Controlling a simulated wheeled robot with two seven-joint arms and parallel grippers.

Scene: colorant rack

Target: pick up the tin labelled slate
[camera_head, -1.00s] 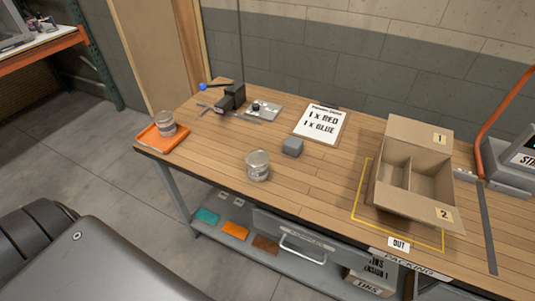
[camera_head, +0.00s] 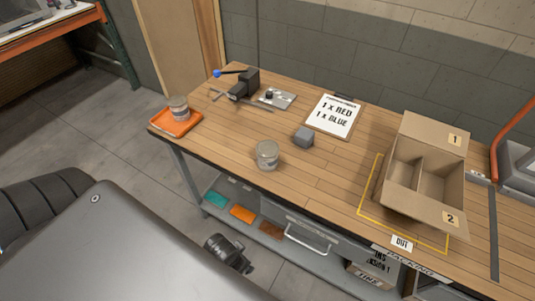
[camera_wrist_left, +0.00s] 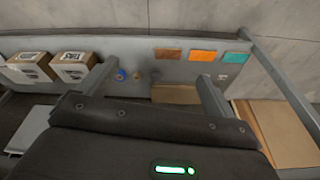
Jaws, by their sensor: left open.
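Two grey metal tins show in the head view. One tin (camera_head: 267,155) stands upright on the open bench top near its front edge. The other tin (camera_head: 179,107) stands on an orange tray (camera_head: 184,126) at the bench's left corner. Their labels are too small to read, so I cannot tell which is slate. My left gripper (camera_head: 230,252) is below the bench's front edge, lower than both tins. In the left wrist view its two fingers (camera_wrist_left: 157,72) are spread apart with nothing gripped between them. My right gripper is not in view.
A grey block (camera_head: 303,137), a clipboard (camera_head: 334,115) and a vise (camera_head: 242,85) stand behind the bench-top tin. An open two-part carton (camera_head: 402,182) is to the right. The lower shelf holds colored cards (camera_head: 242,212), also in the left wrist view (camera_wrist_left: 203,55).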

